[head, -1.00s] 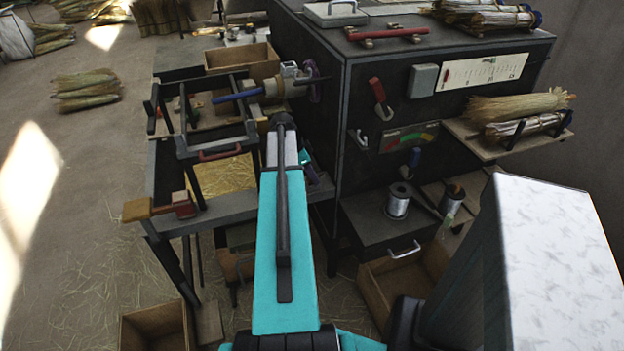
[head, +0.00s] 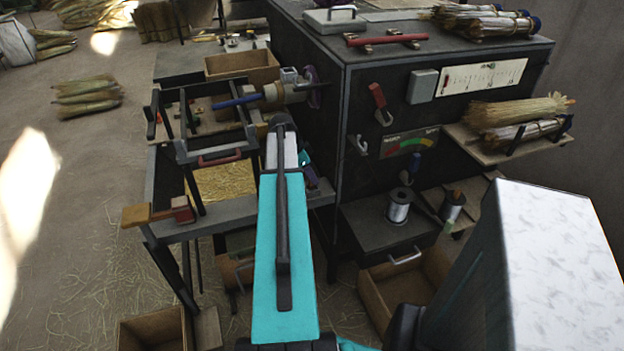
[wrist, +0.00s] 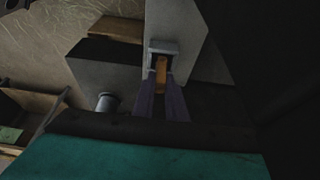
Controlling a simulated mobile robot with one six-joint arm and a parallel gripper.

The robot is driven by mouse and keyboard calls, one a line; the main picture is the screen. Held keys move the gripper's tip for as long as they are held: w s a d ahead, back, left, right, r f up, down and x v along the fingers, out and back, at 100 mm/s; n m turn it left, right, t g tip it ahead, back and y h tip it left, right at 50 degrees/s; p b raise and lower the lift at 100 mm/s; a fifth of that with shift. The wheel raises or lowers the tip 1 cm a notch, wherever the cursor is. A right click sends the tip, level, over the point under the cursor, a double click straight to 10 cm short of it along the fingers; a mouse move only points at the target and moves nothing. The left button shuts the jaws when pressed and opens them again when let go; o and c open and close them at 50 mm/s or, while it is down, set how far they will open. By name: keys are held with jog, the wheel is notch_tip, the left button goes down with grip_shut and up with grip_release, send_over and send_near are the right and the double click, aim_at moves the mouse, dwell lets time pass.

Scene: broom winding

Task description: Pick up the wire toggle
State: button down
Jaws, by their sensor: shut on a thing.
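The wire toggle (wrist: 162,73) shows in the wrist view as a small orange-brown piece between the fingertips of my gripper (wrist: 163,82). My two purple-grey fingers are shut on its sides. A grey block with a dark slot lies just beyond it, and the toggle overlaps that slot. I cannot tell if it still touches the block. In the head view my teal arm reaches forward to the machine and hides the toggle and most of the gripper.
The dark machine cabinet (head: 440,120) stands right of my arm. A bench with a hinged frame (head: 205,140) and a blue-handled spindle (head: 280,93) lies left.

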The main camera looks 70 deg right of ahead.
jog(key=shift+r, duration=0.85)
jog(key=s+a+b, duration=0.3)
jog(key=a+b, duration=0.1)
jog(key=a, duration=0.3)
jog(key=s+a+r+b, duration=0.1)
jog(key=s+a+b, duration=0.3)
jog(key=a, duration=0.3)
jog(key=shift+s+r+b, duration=0.15)
jog(key=shift+r+b, duration=0.05)
jog(key=shift+b, duration=0.35)
jog(key=shift+r, duration=0.1)
